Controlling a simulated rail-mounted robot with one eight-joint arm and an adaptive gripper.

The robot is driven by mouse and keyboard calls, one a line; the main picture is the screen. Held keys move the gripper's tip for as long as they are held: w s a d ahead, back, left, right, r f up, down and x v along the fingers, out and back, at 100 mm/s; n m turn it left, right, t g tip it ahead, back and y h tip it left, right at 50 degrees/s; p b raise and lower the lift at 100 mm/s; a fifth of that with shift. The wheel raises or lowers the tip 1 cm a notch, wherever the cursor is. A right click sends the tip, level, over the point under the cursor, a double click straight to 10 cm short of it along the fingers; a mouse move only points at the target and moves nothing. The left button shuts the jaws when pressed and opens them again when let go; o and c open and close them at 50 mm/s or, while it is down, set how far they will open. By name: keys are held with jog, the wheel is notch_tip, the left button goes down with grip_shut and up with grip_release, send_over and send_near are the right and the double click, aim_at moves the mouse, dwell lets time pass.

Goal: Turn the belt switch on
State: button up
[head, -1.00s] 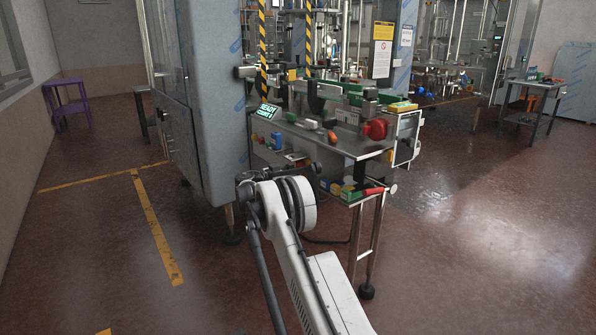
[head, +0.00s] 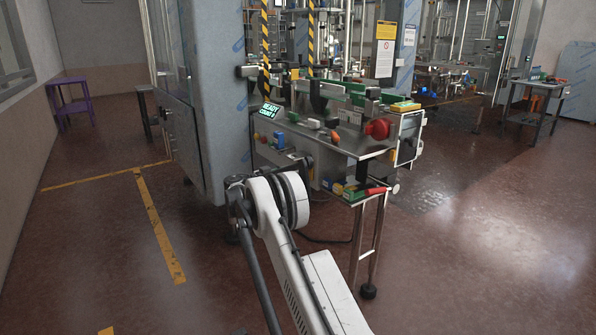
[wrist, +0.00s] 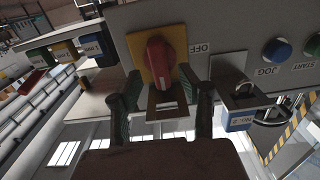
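The belt switch is a red rotary knob (wrist: 158,62) on a yellow square plate (wrist: 137,47), set in a grey panel. The word OFF is printed beside it in the wrist view. My gripper (wrist: 159,77) is open, with its green-padded fingers on either side of the knob's lower part. Narrow gaps seem to show between the fingers and the knob; contact cannot be made out. A plate with a slot hangs below the knob between the fingers. In the head view my arm hides the gripper, and I cannot make out the knob.
A blue JOG button (wrist: 276,50) and a START button are on the same panel. A blue-tagged padlock (wrist: 238,118) hangs close beside one finger. A lit READY display (head: 269,109) stands above the machine bench (head: 358,150).

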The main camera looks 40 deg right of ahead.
jog(key=a, duration=0.7)
jog(key=shift+w, duration=0.25)
jog(key=s+a+r+n+t+y, duration=0.5)
jog(key=s+a+r+n+y, duration=0.4)
jog(key=s+a+r, duration=0.75)
jog(key=s+a+f+n+t+y, duration=0.1)
jog(key=s+a+f+n+y, duration=0.2)
jog(key=s+a, duration=0.65)
jog(key=s+a+f+n+t+y, duration=0.1)
jog(key=s+a+f+n+y, duration=0.4)
jog(key=s, duration=0.8)
jog(key=s+a+f+n+t+y, duration=0.1)
jog(key=s+a+n, duration=0.1)
jog(key=s+a, duration=0.8)
notch_tip(320, 180, up, 12)
jog(key=p, duration=1.2)
jog(key=shift+s+d, duration=0.2)
jog(key=shift+s, duration=0.25)
